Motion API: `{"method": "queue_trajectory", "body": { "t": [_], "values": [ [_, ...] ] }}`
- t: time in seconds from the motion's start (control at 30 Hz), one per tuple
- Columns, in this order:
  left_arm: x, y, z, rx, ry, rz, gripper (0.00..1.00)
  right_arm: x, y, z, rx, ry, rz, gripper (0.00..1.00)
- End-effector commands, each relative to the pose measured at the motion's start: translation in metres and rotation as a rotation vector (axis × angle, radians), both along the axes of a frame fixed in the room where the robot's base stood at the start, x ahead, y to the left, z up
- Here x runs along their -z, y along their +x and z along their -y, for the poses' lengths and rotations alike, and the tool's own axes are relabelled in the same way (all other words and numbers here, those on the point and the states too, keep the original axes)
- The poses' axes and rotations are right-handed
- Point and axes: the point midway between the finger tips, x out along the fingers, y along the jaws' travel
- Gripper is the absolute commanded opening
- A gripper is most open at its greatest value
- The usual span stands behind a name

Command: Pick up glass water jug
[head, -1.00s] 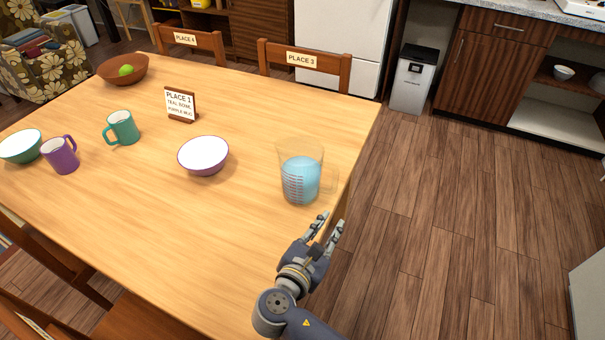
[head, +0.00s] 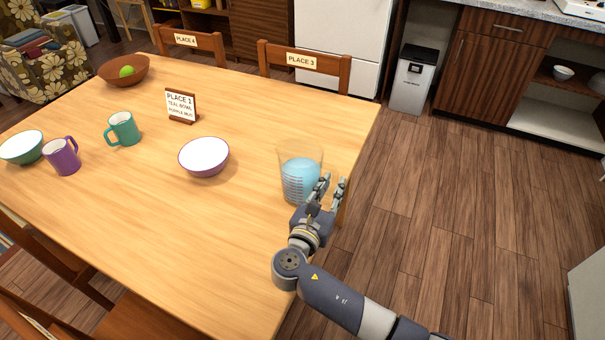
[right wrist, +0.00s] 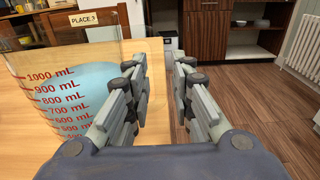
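The glass water jug (head: 299,175) stands upright near the right edge of the wooden table. It is clear, holds blue water and has red volume marks; it also fills the left of the right wrist view (right wrist: 65,95). My right gripper (head: 332,182) is at the jug's right side, by the handle, and partly hides it. In the right wrist view the two fingers (right wrist: 160,62) are apart, with a narrow gap between them. The faint clear handle shows around the left finger; whether it lies between the fingers is unclear. My left gripper is not in view.
On the table (head: 150,210) are a purple-and-white bowl (head: 204,158), teal mug (head: 123,130), purple mug (head: 62,156), green bowl (head: 21,147), place sign (head: 181,106) and brown bowl (head: 124,72). Chairs stand around it. The floor (head: 440,200) to the right is clear.

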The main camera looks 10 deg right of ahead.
Motion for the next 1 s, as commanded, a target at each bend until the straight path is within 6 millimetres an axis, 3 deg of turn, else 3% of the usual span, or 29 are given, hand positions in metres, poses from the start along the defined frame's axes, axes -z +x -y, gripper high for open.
{"method": "queue_trajectory", "body": {
  "t": [0.27, 0.3, 0.4, 1.0],
  "values": [
    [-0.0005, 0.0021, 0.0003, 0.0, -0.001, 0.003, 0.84, 0.0016, 0.0097, 0.0063, -0.001, 0.001, -0.002, 0.22],
    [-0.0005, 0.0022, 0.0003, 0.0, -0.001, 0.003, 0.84, 0.0015, 0.0097, 0.0063, -0.001, 0.001, -0.002, 0.2],
    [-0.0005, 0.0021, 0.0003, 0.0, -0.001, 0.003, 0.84, 0.0015, 0.0096, 0.0062, -0.001, 0.001, -0.002, 0.0],
    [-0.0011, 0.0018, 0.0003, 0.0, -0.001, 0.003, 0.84, -0.0045, 0.0105, 0.0059, -0.001, 0.003, 0.008, 0.0]
  ]
}}
